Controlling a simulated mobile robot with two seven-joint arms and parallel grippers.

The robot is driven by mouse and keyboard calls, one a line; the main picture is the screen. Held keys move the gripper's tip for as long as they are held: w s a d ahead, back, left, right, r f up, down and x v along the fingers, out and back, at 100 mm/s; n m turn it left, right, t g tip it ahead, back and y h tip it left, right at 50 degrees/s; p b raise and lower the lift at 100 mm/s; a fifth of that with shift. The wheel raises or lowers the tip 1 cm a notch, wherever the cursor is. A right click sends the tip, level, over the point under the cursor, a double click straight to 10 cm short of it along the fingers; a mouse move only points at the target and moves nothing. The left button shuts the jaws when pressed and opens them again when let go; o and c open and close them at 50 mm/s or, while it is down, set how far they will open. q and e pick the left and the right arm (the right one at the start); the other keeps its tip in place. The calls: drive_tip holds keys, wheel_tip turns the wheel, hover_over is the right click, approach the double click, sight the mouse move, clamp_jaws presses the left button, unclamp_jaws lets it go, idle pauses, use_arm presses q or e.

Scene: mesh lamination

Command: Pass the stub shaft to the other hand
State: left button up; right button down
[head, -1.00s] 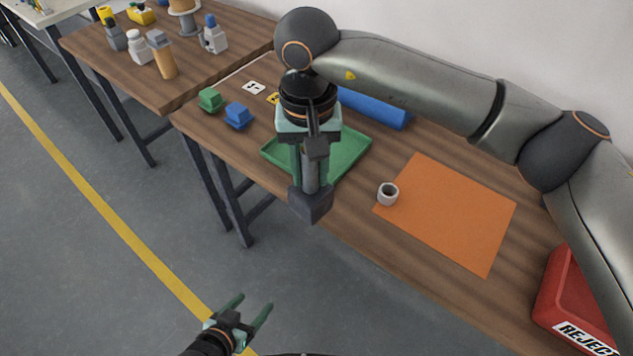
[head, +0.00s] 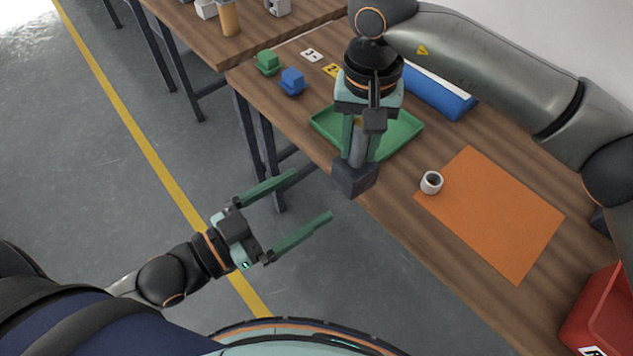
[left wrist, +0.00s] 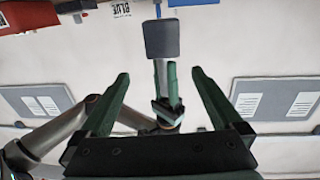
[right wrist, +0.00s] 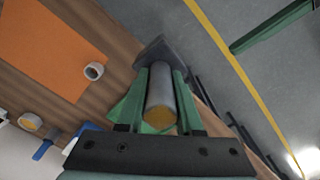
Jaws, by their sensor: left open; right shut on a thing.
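The stub shaft (head: 355,177) is a grey cylinder with a dark square block at its lower end. My right gripper (head: 357,150) is shut on the cylinder and holds it block-down at the table's front edge. The right wrist view shows the cylinder (right wrist: 160,92) between the fingers, with the block beyond. My left gripper (head: 313,193) is open and empty over the floor, its fingers pointing toward the shaft, apart from it. In the left wrist view the block (left wrist: 162,38) appears ahead, between and beyond the open fingers (left wrist: 160,76).
A green tray (head: 405,137) lies behind the shaft. An orange mat (head: 490,215), a small white ring (head: 431,182) and a red bin (head: 600,320) are to the right. Open floor surrounds my left gripper.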

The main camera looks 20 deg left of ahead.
sight(352, 167)
use_arm(q)
drive_tip(key=x, duration=1.1)
drive_tip(key=shift+w+d, duration=0.25)
drive_tip(key=shift+w, duration=0.05)
drive_tip(key=shift+s+d+r, duration=0.1)
drive_tip(key=shift+d, duration=0.05)
clamp_jaws()
use_arm(e)
drive_tip(key=shift+w+r, duration=0.1)
idle(0.4)
use_arm(q)
drive_tip(key=shift+r, duration=0.15)
use_arm(e)
drive_tip(key=c, duration=0.9)
unclamp_jaws()
drive_tip(key=shift+a, duration=0.1)
drive_tip(key=o, duration=0.4)
